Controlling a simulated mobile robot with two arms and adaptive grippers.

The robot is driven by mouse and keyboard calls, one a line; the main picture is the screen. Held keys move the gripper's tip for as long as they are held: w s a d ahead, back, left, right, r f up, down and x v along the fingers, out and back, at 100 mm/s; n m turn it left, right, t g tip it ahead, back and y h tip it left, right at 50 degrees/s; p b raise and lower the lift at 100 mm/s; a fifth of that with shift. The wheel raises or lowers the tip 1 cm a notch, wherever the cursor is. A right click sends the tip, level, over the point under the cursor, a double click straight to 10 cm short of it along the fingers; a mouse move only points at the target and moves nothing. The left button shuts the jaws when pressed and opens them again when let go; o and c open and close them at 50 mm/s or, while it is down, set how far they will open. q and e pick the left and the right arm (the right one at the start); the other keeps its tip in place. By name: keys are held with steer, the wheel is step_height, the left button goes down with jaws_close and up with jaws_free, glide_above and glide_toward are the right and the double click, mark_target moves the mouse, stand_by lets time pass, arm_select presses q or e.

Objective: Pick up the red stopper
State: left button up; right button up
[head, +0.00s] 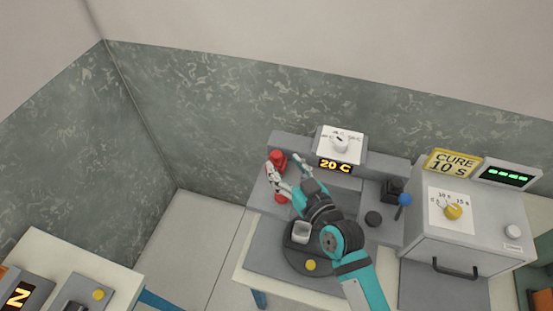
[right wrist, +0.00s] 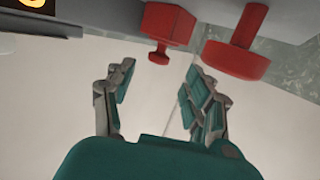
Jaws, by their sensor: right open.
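Two red pieces show in the right wrist view. One is a blocky red piece with a small knob (right wrist: 168,24). The other is a wide red disc on a stem (right wrist: 238,57). I cannot tell which is the stopper. In the head view, one red piece (head: 277,157) is at the left end of the grey station and another (head: 281,197) is just below it, partly hidden by my gripper. My right gripper (head: 287,165) is open beside them. In the wrist view its fingers (right wrist: 160,73) are spread, with nothing between them. My left gripper is not in view.
The grey station (head: 379,168) has a 20 C display (head: 335,166) and a dial panel. A blue-knobbed lever (head: 404,199) and a cure oven (head: 465,238) stand to the right.

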mark_target(279, 158)
steer(key=p+x, duration=0.1)
steer(key=x, duration=0.2)
steer(key=shift+w+p, duration=0.35)
steer(key=shift+w, duration=0.1)
steer(key=shift+w+a+f, duration=0.2)
steer(key=shift+w+f, duration=0.05)
steer(key=shift+w, duration=0.15)
steer(key=shift+s, duration=0.15)
steer(key=shift+c, duration=0.9)
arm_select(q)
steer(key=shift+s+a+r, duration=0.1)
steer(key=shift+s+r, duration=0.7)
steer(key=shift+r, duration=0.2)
arm_select(e)
jaws_close()
